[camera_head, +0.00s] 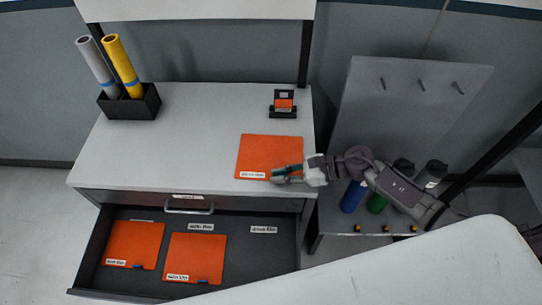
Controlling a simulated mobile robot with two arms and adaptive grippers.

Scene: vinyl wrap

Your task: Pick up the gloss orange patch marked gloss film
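An orange patch (268,152) lies flat on the pale worktop near its right side. A small white label on its lower left edge is too small to read for certain. My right gripper (280,176) is at the lower right edge of this patch, coming in from the right, with its fingertips over or against that edge. I cannot tell whether the fingers are closed on it. My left gripper is not in view.
The open drawer (240,262) below holds two more labelled orange patches, left (134,243) and middle (196,256); its right part is bare. A small stand (283,111) with an orange piece and a black holder (130,104) with rolls stand on the worktop. Bottles (353,196) stand right.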

